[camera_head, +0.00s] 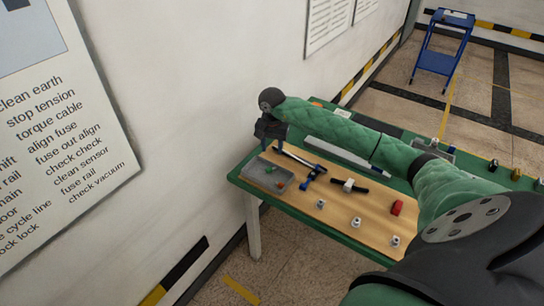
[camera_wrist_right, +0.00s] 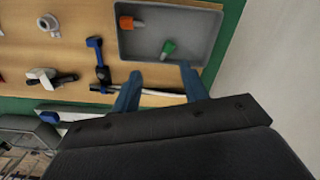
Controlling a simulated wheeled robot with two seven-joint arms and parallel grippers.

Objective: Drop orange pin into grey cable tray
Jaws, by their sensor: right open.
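The grey tray (camera_head: 256,178) lies at the left end of the wooden work surface and shows at the top of the right wrist view (camera_wrist_right: 188,20). The orange pin (camera_wrist_right: 127,22) lies inside it, near its left wall in the wrist view; it is a small orange spot in the head view (camera_head: 281,183). A green pin (camera_wrist_right: 168,48) is also inside the tray, apart from the orange one. My right gripper (camera_wrist_right: 160,71) is open and empty, its blue fingers close to the tray's edge and apart from both pins. My left gripper is not in view.
A blue-and-black tool (camera_wrist_right: 101,62), a white-and-black fitting (camera_wrist_right: 42,77) and a rod (camera_wrist_right: 150,90) lie beside the tray. Several white fittings and a red block (camera_head: 397,207) are on the board. A wall (camera_head: 190,110) stands close to the table's left end.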

